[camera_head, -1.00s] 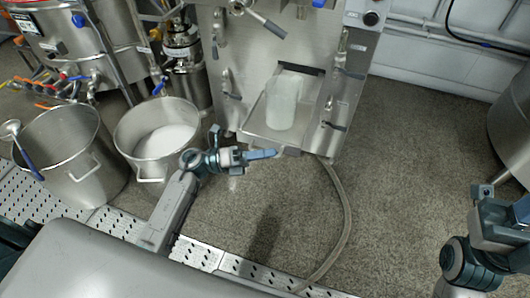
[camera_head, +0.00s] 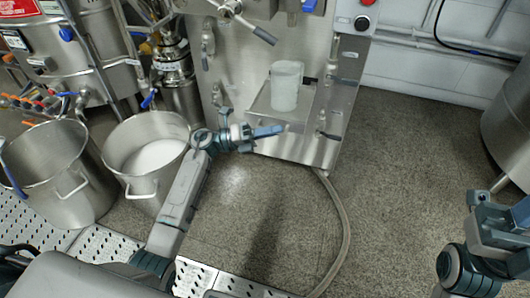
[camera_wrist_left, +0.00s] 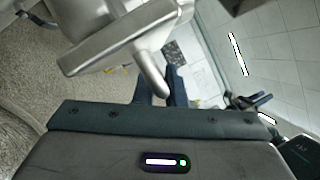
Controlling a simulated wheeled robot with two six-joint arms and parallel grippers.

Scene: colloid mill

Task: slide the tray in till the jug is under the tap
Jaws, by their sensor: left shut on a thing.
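The pale translucent jug (camera_head: 287,86) stands upright on the metal tray (camera_head: 262,108) at the front of the steel machine. In the head view my left gripper (camera_head: 268,131) is at the tray's front edge, its blue fingers shut on the tray's front. In the left wrist view the blue fingers (camera_wrist_left: 163,85) close around a grey metal bar (camera_wrist_left: 150,70), seemingly part of the tray. A valve with a lever (camera_head: 240,12) is at the top of the head view; its outlet over the jug cannot be made out. My right gripper (camera_head: 520,212) is cut off by the right edge.
A pot with white contents (camera_head: 133,178) and an empty pot (camera_head: 70,205) stand left of my left arm. A grey hose (camera_head: 343,220) curves over the floor below the machine. The speckled floor (camera_head: 420,170) to the right is clear.

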